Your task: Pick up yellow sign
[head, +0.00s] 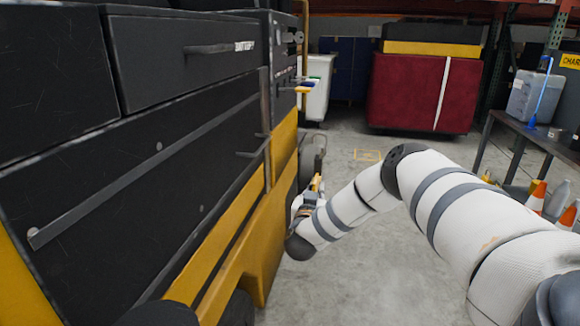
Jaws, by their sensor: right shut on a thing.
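My right arm reaches in from the right, and its gripper (314,188) is low beside the black and yellow machine. A small yellow piece (317,182) shows at the gripper, which is shut on it. This looks like part of the yellow sign, but most of it is hidden behind my wrist and the machine's edge, so its shape cannot be told. My left gripper is not in view.
The black and yellow machine (150,170) fills the left side. A red box with a white strap (405,95) stands at the back. A bench (525,130) holds a grey container (527,97). Orange cones (537,196) stand at the right. The grey floor between is clear.

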